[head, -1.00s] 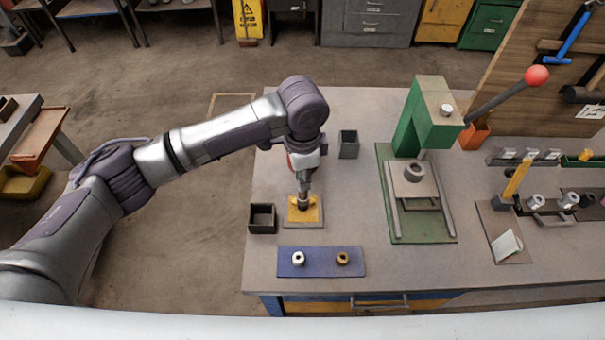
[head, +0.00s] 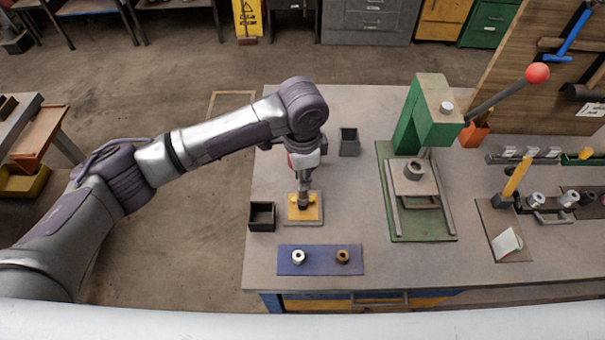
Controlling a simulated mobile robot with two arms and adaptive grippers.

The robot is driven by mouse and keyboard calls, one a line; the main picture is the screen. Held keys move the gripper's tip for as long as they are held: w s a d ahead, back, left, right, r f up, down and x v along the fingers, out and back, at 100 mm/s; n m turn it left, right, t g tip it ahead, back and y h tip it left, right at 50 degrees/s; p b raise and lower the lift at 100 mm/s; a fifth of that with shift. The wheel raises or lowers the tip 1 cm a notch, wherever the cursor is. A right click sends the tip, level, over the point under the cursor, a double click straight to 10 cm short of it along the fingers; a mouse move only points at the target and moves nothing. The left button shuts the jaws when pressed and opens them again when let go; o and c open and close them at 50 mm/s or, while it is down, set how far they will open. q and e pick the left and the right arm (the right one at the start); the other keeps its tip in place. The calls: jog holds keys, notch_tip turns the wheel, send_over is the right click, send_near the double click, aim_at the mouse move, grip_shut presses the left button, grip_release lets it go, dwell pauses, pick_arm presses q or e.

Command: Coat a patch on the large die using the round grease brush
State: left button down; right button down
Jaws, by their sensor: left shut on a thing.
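My left gripper (head: 304,188) points straight down over a yellow pad (head: 316,214) on a small plate at the bench's left. It is shut on a small dark thing, probably the round grease brush, mostly hidden by the gripper. Its lower end is at the yellow pad; I cannot tell whether it touches. A grey ring-shaped part (head: 413,171) sits on the bed of the green press (head: 409,118). A silver ring (head: 298,257) and a brass ring (head: 342,256) lie on a blue mat (head: 320,267). I cannot tell which part is the large die. My right gripper is not in view.
A dark open box (head: 262,217) stands left of the pad, and a grey box (head: 348,143) behind it. The press lever with a red ball (head: 537,75) rises at the right. A yellow-handled tool (head: 517,177) and several rings stand farther right. Bench between pad and press is clear.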

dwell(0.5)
pick_arm(q)
jog(key=shift+f+p, duration=0.1)
jog(key=shift+p, duration=0.3)
dwell(0.8)
jog(key=shift+s, duration=0.1)
jog(key=shift+r+p, duration=0.85)
jog(key=shift+p, duration=0.15)
notch_tip(320, 180, up, 6)
jog(key=p, duration=0.6)
jog(key=shift+f, duration=0.3)
